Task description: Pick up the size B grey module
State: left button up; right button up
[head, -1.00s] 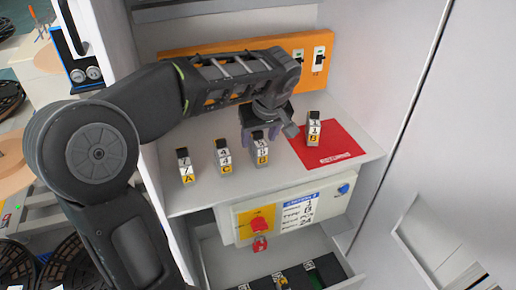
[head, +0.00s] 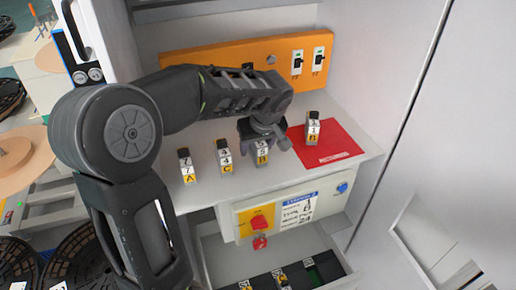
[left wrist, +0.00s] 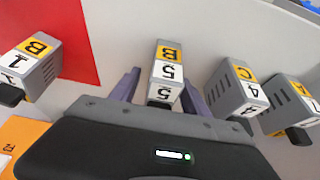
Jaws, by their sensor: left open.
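A grey module labelled 5 and B (head: 262,157) stands upright on the white shelf (head: 215,193); it also shows in the left wrist view (left wrist: 166,74). My left gripper (left wrist: 160,84) is open, with one finger on each side of this module. I cannot tell whether the fingers touch it. In the head view the gripper hides the module's top. Another grey module, labelled 1 and B (head: 313,128), stands on the red mat (head: 335,150). Modules labelled 4 and C (head: 224,157) and 7 and A (head: 187,167) stand to the left. My right gripper is not in view.
An orange panel (head: 220,52) with switches is behind the shelf. Below the shelf are a control box (head: 290,212) with a red knob and an open drawer (head: 225,262) holding several modules. A cabinet wall (head: 400,110) rises on the right.

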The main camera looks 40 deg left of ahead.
pick_arm(q)
jog(key=shift+c, duration=0.5)
grip_shut()
